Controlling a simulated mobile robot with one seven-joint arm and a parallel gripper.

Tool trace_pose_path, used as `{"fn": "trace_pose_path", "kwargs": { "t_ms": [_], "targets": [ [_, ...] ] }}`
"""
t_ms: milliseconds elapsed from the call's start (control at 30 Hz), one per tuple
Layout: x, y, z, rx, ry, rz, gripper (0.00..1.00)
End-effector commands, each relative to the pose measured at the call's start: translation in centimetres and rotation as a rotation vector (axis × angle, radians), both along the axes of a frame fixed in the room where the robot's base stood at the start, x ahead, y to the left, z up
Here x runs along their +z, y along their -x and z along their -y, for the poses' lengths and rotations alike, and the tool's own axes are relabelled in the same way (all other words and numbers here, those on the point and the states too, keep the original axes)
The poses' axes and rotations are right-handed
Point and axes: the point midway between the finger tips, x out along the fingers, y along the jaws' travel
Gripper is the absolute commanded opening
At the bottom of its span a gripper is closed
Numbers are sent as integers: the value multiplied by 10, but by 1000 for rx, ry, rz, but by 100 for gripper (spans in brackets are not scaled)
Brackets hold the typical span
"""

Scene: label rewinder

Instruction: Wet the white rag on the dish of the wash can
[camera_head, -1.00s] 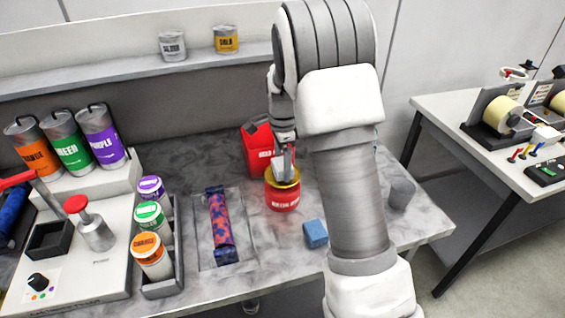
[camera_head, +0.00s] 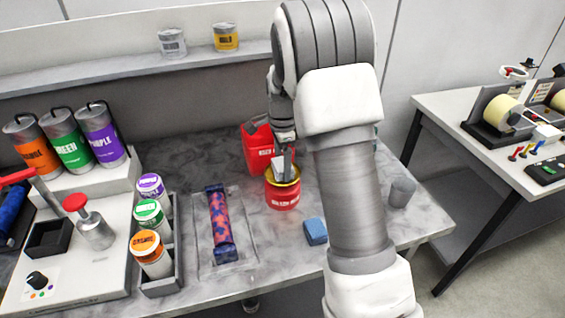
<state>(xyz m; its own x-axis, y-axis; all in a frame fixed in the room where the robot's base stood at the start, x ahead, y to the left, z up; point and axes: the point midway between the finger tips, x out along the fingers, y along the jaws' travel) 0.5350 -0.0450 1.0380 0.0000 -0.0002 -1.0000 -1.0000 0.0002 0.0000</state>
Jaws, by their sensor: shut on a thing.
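The wash can (camera_head: 283,197) is a red can with a yellow dish-like top, standing on the grey marbled bench. My gripper (camera_head: 286,158) points down over its dish and is shut on the white rag (camera_head: 279,164), a small pale piece seen between the fingers. The rag is at the dish, inside the yellow rim in this view. Whether it touches the dish surface is hard to tell, as the fingers and rim partly hide it.
A red canister (camera_head: 257,148) stands just behind the wash can. A blue block (camera_head: 315,231) and a grey cup (camera_head: 402,191) are to the right. A patterned roller (camera_head: 221,226) lies in a tray at left, beside several small jars in a rack (camera_head: 161,284).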

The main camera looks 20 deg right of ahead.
Motion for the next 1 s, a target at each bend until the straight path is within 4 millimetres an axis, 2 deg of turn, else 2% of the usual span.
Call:
{"fn": "trace_pose_path", "kwargs": {
  "t_ms": [1000],
  "targets": [
    [-13,0,0,0,0,0,39]
  ]
}}
